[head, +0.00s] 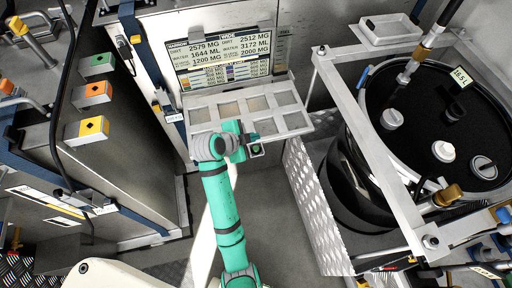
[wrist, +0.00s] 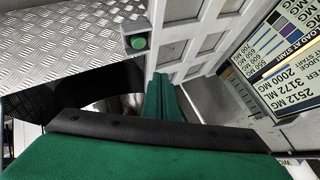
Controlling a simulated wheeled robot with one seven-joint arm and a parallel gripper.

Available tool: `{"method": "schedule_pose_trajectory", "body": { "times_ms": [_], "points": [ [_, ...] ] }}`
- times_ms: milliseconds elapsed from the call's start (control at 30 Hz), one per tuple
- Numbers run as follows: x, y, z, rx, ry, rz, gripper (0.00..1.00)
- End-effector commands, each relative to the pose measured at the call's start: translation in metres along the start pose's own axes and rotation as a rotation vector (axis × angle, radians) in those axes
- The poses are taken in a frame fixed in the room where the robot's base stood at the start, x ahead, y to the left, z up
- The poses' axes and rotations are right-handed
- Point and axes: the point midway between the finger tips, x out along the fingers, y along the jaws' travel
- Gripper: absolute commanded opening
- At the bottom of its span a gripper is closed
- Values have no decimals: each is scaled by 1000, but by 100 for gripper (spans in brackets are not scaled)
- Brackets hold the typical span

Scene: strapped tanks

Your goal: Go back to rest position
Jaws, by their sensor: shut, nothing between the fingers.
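My green arm reaches up from the bottom middle of the head view. A small box with a green button (head: 256,149) is just below the fingertips in the head view. The button also shows in the wrist view (wrist: 138,42), apart from the fingers. I cannot tell whether the gripper touches the tray.
A display panel (head: 230,55) stands behind the tray. At right, a large black tank (head: 440,115) sits inside a pale metal frame (head: 375,160). A steel cabinet (head: 125,170) with green, orange and yellow blocks is at left. Grey floor (head: 262,215) is clear between them.

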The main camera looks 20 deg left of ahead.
Motion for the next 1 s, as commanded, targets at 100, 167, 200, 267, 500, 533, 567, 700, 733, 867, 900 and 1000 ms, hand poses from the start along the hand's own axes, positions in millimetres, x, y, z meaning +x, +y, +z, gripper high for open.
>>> {"method": "schedule_pose_trajectory", "body": {
  "times_ms": [100, 167, 200, 267, 500, 533, 567, 700, 733, 867, 900, 1000],
  "points": [
    [0, 0, 0, 0, 0, 0, 0],
    [0, 0, 0, 0, 0, 0, 0],
    [0, 0, 0, 0, 0, 0, 0],
    [0, 0, 0, 0, 0, 0, 0],
    [0, 0, 0, 0, 0, 0, 0],
    [0, 0, 0, 0, 0, 0, 0],
    [0, 0, 0, 0, 0, 0, 0],
    [1, 2, 0, -4, 0, -1, 0],
    [2, 3, 0, -9, 0, -2, 0],
    [12, 21, -3, -68, -5, -22, 0],
    [17, 30, -5, -99, -6, -34, 0],
    [28, 57, -9, -192, -15, -73, 0]
  ]
}}
